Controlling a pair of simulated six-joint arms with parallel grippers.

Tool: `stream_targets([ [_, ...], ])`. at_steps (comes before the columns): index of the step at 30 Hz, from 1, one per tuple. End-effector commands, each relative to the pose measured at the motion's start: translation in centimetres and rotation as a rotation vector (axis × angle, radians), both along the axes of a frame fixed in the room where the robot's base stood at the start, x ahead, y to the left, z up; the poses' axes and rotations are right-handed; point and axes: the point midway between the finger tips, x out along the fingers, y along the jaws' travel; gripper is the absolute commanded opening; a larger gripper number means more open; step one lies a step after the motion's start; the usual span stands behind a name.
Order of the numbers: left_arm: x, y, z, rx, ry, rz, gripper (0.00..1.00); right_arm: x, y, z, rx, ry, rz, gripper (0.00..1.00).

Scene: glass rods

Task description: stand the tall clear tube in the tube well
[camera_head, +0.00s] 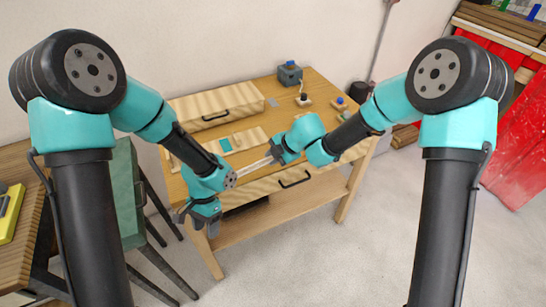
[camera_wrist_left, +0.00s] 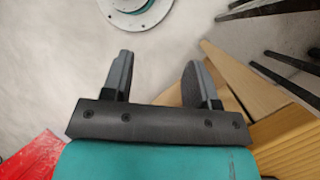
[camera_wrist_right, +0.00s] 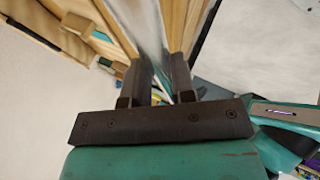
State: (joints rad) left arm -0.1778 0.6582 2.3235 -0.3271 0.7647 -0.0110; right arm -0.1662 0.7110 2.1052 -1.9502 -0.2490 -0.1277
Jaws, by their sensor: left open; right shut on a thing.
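The tall clear tube (camera_wrist_right: 150,25) is between the fingers of my right gripper (camera_wrist_right: 159,68), which is shut on it. In the head view the tube (camera_head: 252,166) shows as a pale bar reaching left from my right gripper (camera_head: 273,154), above the table's front part and lying near level. Its left end comes close to my left arm's wrist in that view. My left gripper (camera_head: 198,222) is open and empty at the table's front left; its spread fingers (camera_wrist_left: 158,65) show over the floor in the left wrist view. I cannot tell which fixture is the tube well.
The wooden table (camera_head: 262,115) bears a striped wooden box (camera_head: 215,104), a teal pad (camera_head: 225,145), a grey box with a blue top (camera_head: 290,74) and small pieces (camera_head: 303,98) at the right. A green chair (camera_head: 122,190) stands left.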

Motion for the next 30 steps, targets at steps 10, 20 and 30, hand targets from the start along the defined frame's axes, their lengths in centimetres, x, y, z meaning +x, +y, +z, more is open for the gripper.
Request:
stream_targets([
  [10,-2.8,0.1,-9.1,-0.155,-0.135,0.411,0.54,0.0,0.0,0.0,0.0,0.0,0.0,0.0],
  [20,-2.7,1.8,-14.4,-0.18,-0.359,0.732,0.54,0.0,0.0,0.0,0.0,0.0,0.0,0.0],
  [30,-2.5,2.8,-15.4,-0.171,-0.432,0.812,0.54,0.0,0.0,0.0,0.0,0.0,0.0,0.0],
])
